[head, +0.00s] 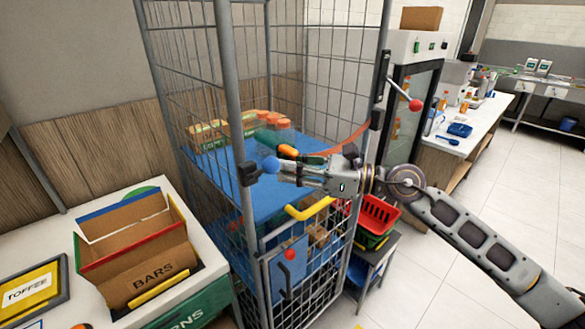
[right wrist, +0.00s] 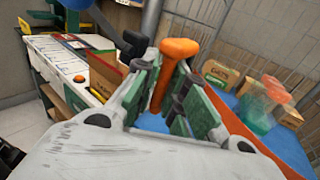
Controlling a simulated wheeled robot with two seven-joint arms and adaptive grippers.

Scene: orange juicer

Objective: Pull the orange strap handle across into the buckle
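The orange strap handle (head: 289,152) is at the front opening of the wire cage trolley. Its orange strap (head: 345,142) runs from the right post toward my right gripper (head: 282,170). In the right wrist view the handle (right wrist: 177,62) stands between the fingers of my right gripper (right wrist: 163,98), which look closed on its shaft. The dark buckle (head: 248,173) is on the left front post, just left of the fingertips and apart from the handle. My left gripper is out of view.
The blue shelf (head: 215,163) in the cage holds several packages and bottles. A yellow handle (head: 310,208) and a red-knobbed latch (head: 290,255) sit lower on the trolley. A counter with a BARS box (head: 150,275) stands at left, red baskets (head: 376,214) at right.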

